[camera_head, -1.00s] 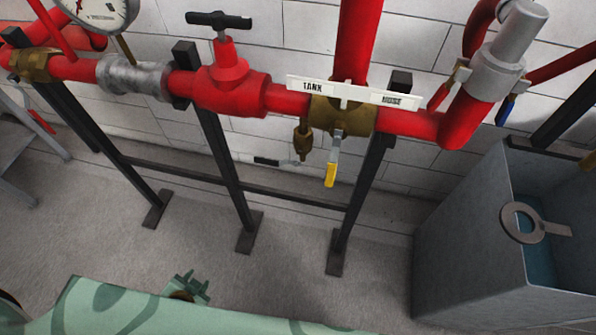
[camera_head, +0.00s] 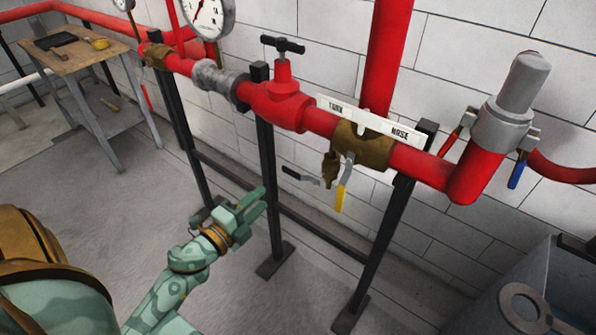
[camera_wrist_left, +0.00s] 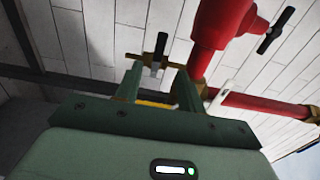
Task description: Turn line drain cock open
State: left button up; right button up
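Below the brass valve body (camera_head: 362,147) on the red pipe hangs a small brass cock (camera_head: 330,168). A lever with a black grip (camera_head: 299,176) reaches left beside it, and a yellow-handled lever (camera_head: 342,196) hangs to its right. No label marks the line drain cock. My left gripper (camera_head: 256,203) is open and empty, below and left of the black lever. In the left wrist view, the black grip (camera_wrist_left: 161,44) appears beyond and between the open fingers (camera_wrist_left: 160,82), apart from them. My right gripper is not in view.
Black stand posts (camera_head: 268,165) carry the red pipe. A grey tank (camera_head: 535,285) stands at lower right and a workbench (camera_head: 80,62) at far left. The floor before the posts is clear.

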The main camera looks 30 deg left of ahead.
aim_at(290, 174)
pick_arm(q)
jog(key=w, duration=0.9)
jog(key=w+d, duration=0.1)
jog(key=w, duration=0.4)
jog(key=shift+w+d, duration=0.1)
jog(key=shift+w, duration=0.05)
grip_shut()
